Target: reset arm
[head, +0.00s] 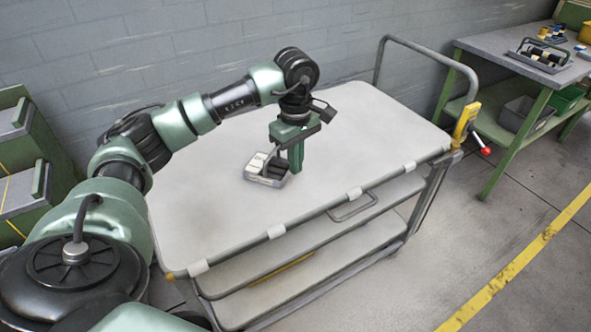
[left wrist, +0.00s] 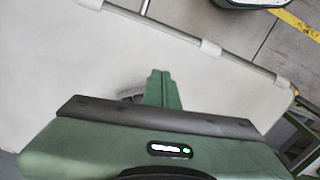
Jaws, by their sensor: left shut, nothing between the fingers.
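My left arm reaches in from the left over the cart in the head view. Its green left gripper (head: 296,168) points down over the cart top and is shut with nothing in it. In the left wrist view the closed fingers (left wrist: 160,88) show above the palm. A small grey tray (head: 268,182) with white and dark items stands on the cart, just left of and partly behind the fingers. I cannot tell whether the fingers touch the tray. In the left wrist view it is mostly hidden behind the gripper. My right gripper is not in view.
The cart (head: 200,225) has a pale, otherwise clear top with a rail and a push handle (head: 432,52). A green workbench (head: 500,62) at the right carries another handled tray (head: 540,60). Green cabinets (head: 30,165) stand at the left. A grey wall is behind.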

